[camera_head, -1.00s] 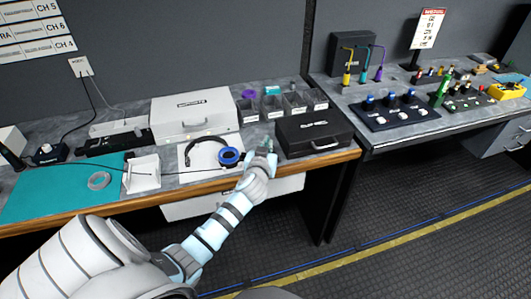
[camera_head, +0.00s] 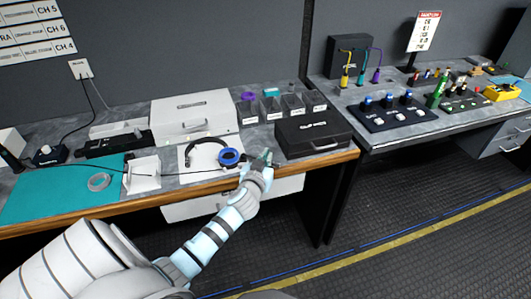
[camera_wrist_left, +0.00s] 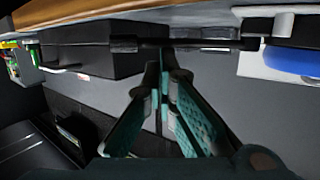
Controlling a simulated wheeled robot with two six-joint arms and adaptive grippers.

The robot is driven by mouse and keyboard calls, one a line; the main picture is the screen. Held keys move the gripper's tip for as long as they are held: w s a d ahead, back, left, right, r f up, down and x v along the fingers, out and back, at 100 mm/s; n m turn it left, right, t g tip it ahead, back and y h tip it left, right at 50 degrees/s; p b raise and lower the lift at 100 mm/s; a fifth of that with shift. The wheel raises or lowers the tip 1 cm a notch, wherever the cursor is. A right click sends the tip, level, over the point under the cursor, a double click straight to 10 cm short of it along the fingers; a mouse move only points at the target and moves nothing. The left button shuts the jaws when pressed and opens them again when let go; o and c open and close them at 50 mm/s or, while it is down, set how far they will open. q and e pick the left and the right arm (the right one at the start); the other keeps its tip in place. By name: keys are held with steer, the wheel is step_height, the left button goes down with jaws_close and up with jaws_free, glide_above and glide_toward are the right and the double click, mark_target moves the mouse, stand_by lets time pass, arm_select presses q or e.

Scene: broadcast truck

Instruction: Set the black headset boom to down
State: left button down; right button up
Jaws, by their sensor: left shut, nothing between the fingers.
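The black headset (camera_head: 192,150) lies on a white sheet on the left bench, with a blue ear cup (camera_head: 229,157) at its right end. In the left wrist view the blue ear cup (camera_wrist_left: 294,62) is at the right edge. A dark, thin bar that looks like the boom (camera_wrist_left: 205,43) runs level leftward from the ear cup side. My left gripper (camera_head: 265,157) is just right of the ear cup, at the bench front. In the wrist view its teal-padded fingers (camera_wrist_left: 166,58) are shut and empty, with tips close to the bar; contact is unclear. My right gripper is not in view.
A black case (camera_head: 313,137) stands close right of my left gripper. A white case (camera_head: 194,117) and several grey bins (camera_head: 270,107) are behind. The front floor is clear.

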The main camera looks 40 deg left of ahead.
arm_select(q)
steer(key=shift+a, duration=0.2)
steer(key=shift+w+r+p, duration=0.2)
steer(key=shift+r+p, duration=0.1)
steer(key=shift+p, duration=0.05)
steer(key=r, duration=0.1)
steer(key=w+r+p, duration=0.1)
steer(key=r+p, duration=0.1)
steer(key=shift+w, duration=0.3)
steer(key=v, duration=0.9)
steer(key=shift+s+a+p, duration=0.25)
steer(key=shift+s+p, duration=0.05)
steer(key=shift+s, duration=0.25)
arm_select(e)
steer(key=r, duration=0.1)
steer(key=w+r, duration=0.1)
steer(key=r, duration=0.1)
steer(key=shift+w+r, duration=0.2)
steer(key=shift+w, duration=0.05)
